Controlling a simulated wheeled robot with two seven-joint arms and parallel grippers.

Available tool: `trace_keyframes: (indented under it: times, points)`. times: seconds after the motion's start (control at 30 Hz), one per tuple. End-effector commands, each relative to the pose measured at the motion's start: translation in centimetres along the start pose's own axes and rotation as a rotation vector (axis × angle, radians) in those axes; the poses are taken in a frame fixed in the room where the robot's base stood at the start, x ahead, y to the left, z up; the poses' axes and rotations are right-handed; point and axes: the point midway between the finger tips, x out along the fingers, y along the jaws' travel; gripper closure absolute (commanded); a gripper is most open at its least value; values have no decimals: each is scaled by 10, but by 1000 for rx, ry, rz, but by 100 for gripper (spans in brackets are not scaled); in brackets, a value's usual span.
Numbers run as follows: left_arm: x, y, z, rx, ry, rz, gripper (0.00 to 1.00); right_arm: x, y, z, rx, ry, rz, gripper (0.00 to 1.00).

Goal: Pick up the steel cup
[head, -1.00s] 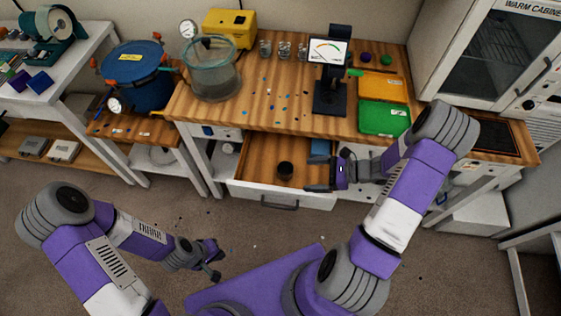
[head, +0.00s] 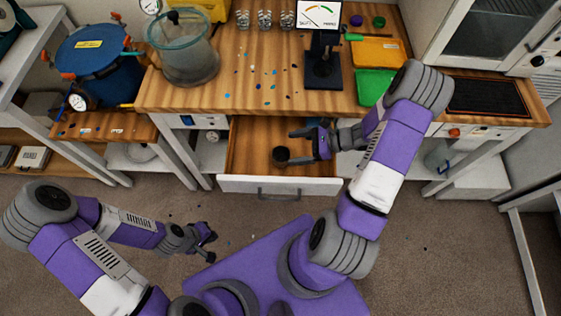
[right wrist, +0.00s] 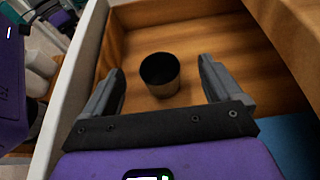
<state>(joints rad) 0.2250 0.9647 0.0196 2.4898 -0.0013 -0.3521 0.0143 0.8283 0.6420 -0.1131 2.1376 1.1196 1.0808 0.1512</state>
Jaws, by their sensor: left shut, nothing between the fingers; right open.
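A small dark steel cup (head: 281,156) stands upright in the open wooden drawer (head: 247,165). In the right wrist view the cup (right wrist: 160,75) shows a dark inside and lies ahead of the fingers, between their lines. My right gripper (head: 296,147) is open at the drawer, close to the right of the cup. In the right wrist view its two fingers (right wrist: 160,82) are spread and nothing is clamped; whether they touch the cup I cannot tell. My left gripper (head: 211,245) is shut and empty, low over the floor in front of the bench.
The drawer's white front panel (head: 245,186) and side walls surround the cup. Above is the wooden bench top (head: 215,105) with a glass chamber (head: 183,55), a black stand (head: 322,70) and a green tray (head: 374,86). A blue pot (head: 92,60) stands at the left.

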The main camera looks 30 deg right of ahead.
Motion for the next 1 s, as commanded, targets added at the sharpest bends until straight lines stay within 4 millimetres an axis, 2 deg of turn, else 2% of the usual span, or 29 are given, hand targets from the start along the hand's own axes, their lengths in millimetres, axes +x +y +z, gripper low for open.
trace_keyframes:
  times: [0.03,0.17,0.47,0.73,1.0]
  points:
    - [13,-5,0,0,-1,0,100,5,0,-13,0,0,-1,8]
    - [20,-8,0,0,-1,0,100,9,0,-20,0,0,0,8]
    - [27,-10,-1,0,0,0,100,39,2,-21,1,-1,2,8]
    - [37,-14,-1,0,0,0,100,77,5,-24,0,-1,3,8]
    - [37,-14,-1,0,-1,0,100,84,4,-23,0,1,0,8]
